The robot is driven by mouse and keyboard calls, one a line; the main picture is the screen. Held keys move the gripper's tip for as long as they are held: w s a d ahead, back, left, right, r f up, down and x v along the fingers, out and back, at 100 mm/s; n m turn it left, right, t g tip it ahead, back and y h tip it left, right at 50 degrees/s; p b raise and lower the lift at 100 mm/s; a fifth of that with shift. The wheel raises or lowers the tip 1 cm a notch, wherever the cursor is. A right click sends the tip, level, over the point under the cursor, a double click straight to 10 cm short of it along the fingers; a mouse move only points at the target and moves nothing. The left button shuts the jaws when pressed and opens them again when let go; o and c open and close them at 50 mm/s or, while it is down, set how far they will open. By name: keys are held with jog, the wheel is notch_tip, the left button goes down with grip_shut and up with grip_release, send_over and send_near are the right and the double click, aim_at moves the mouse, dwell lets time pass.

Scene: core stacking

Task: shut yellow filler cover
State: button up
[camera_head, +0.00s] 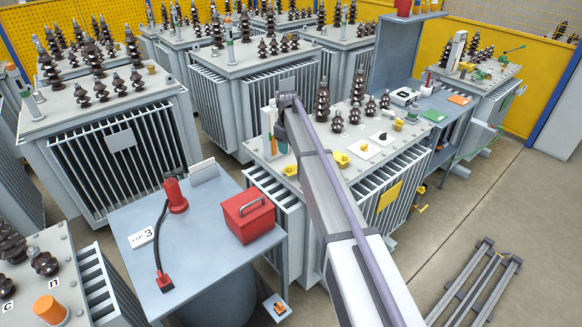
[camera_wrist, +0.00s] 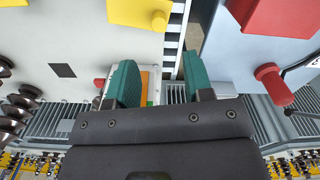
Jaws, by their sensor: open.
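Several yellow fittings are on the grey lid of the middle transformer (camera_head: 318,178); I cannot tell for certain which is the filler cover. One yellow piece (camera_head: 341,159) sits mid-lid, and another yellow piece (camera_head: 290,170) is at the lid's near left edge. In the wrist view, a flat yellow piece with a rounded knob (camera_wrist: 140,12) is at the top, beyond my fingertips. My gripper (camera_wrist: 158,75) has two teal fingers, apart, with an orange-and-white part (camera_wrist: 149,82) visible between them, not clearly gripped. In the head view, my arm hides most of the gripper.
Dark ribbed bushings (camera_head: 322,102) stand behind my arm on the same lid. A white upright part (camera_head: 268,117) is beside my gripper. A table (camera_head: 205,235) at left holds a red toolbox (camera_head: 248,217) and a red hand tool (camera_head: 175,195).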

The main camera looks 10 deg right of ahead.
aim_at(289, 166)
notch_tip(289, 166, down, 10)
jog(key=b, duration=0.8)
jog(key=shift+b, duration=0.4)
jog(key=shift+r, duration=0.15)
jog(key=shift+c, duration=0.3)
grip_shut()
